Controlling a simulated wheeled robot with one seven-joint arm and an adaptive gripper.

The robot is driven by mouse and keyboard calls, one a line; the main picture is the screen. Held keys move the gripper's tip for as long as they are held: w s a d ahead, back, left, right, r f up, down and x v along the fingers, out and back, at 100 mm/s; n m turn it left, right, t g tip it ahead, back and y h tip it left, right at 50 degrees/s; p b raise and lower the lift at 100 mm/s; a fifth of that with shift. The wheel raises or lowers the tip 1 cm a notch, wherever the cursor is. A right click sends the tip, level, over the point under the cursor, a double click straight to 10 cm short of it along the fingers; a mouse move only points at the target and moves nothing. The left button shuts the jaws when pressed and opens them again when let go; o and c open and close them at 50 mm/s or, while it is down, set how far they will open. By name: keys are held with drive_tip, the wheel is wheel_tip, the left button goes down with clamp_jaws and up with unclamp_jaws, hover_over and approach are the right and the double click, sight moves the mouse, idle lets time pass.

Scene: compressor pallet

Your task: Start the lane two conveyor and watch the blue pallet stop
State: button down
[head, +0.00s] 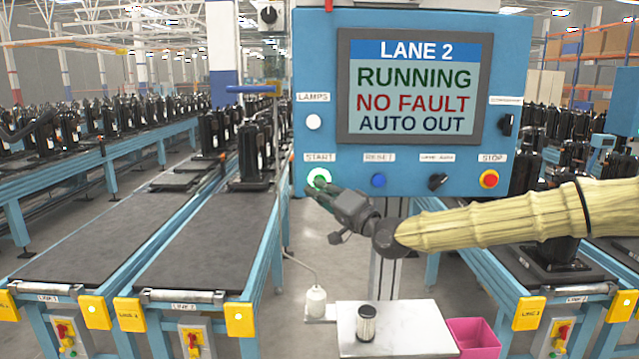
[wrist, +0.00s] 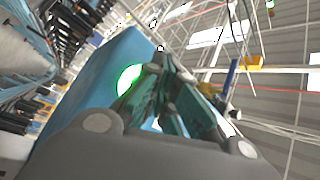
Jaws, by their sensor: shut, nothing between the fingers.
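The blue control panel (head: 412,20) faces me. Its screen (head: 415,85) reads LANE 2, RUNNING, NO FAULT, AUTO OUT. The START button (head: 319,177) glows green at the panel's lower left; its green glow (wrist: 129,79) also shows in the wrist view. My gripper (head: 318,190) is shut and empty, its tips at the button's lower edge; whether they touch it I cannot tell. It also shows in the wrist view (wrist: 163,68). The middle conveyor (head: 190,255) carries black compressors (head: 257,150) on dark pallets at its far part. I cannot make out a blue pallet.
The panel also has a blue RESET button (head: 378,180), a black selector (head: 438,181) and a red STOP button (head: 489,179). Below stand a white shelf (head: 410,335) with a dark-and-silver cylinder (head: 366,323) and a pink bin (head: 474,338). The middle conveyor's near part is bare.

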drive_tip(key=shift+s, duration=0.75)
drive_tip(key=shift+s+b, duration=0.6)
drive_tip(key=shift+s, duration=1.85)
drive_tip(key=s+a+f+g+h, duration=0.1)
drive_tip(key=s+f+g+h, duration=0.15)
drive_tip(key=f, duration=1.05)
drive_tip(key=s+a+f+g+h, duration=0.1)
drive_tip(key=s+a+f, duration=0.15)
drive_tip(key=f, duration=1.05)
drive_tip(key=s+d+f+g+h, duration=0.2)
drive_tip(key=s+f, duration=0.4)
drive_tip(key=f, duration=0.4)
drive_tip(key=s+d+f+g+h, duration=0.1)
drive_tip(key=s+d+f+g, duration=0.1)
drive_tip(key=s+f, duration=0.65)
drive_tip(key=s+d+f+n+g+h, duration=0.1)
drive_tip(key=s+d+f+g+h, duration=0.1)
drive_tip(key=s+d+f, duration=0.45)
drive_tip(key=s+d+f+g+h, duration=0.2)
drive_tip(key=s+d+f, duration=0.1)
drive_tip(key=s+f, duration=0.55)
drive_tip(key=s+d+f+g+h, duration=0.1)
drive_tip(key=s+d+f+h, duration=0.1)
drive_tip(key=s+d, duration=0.4)
drive_tip(key=s+d+f+n+g+h, duration=0.1)
drive_tip(key=s+d+f+g+h, duration=0.1)
drive_tip(key=s+d+f, duration=0.2)
drive_tip(key=s+d, duration=0.3)
drive_tip(key=s, duration=0.2)
drive_tip(key=shift+f, duration=0.3)
